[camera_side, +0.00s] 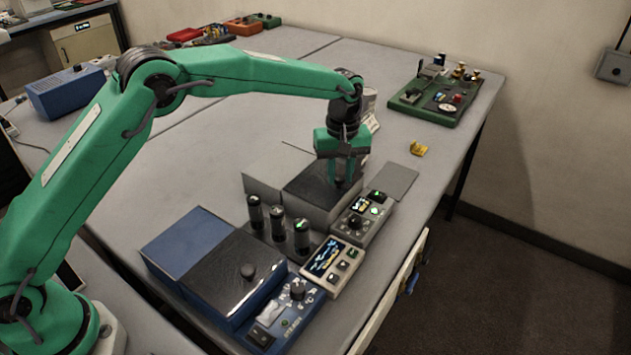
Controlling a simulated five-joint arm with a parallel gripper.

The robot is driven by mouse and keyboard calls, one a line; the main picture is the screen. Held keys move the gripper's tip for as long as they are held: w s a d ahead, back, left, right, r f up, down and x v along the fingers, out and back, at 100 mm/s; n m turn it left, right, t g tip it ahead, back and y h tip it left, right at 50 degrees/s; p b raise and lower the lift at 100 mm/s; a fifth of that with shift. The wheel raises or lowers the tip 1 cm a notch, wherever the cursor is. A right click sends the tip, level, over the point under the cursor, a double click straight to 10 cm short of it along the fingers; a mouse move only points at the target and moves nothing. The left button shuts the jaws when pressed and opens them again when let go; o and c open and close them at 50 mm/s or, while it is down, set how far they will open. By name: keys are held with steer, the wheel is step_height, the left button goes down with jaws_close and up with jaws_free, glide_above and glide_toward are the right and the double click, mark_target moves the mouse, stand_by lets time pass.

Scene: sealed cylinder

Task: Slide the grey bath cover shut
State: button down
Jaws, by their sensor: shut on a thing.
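I cannot tell how much of the opening lies uncovered behind my gripper. A control panel (362,219) with a green light is on the bath's front right.
A blue bath (185,242) with its own dark, knobbed cover (222,285) stands at the front. Several dark cylinders (278,222) stand in a rack between the baths. A small display unit (331,265) is beside them. A grey flat plate (396,181) and yellow piece (419,149) lie right.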

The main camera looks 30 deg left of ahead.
steer(key=c, duration=1.2)
jaws_free()
steer(key=shift+d+r, duration=0.1)
steer(key=shift+d, duration=0.25)
steer(key=shift+o, duration=0.2)
steer(key=shift+a, duration=0.1)
step_height(320, 180, up, 7)
steer(key=shift+r, duration=0.4)
steer(key=shift+r, duration=0.1)
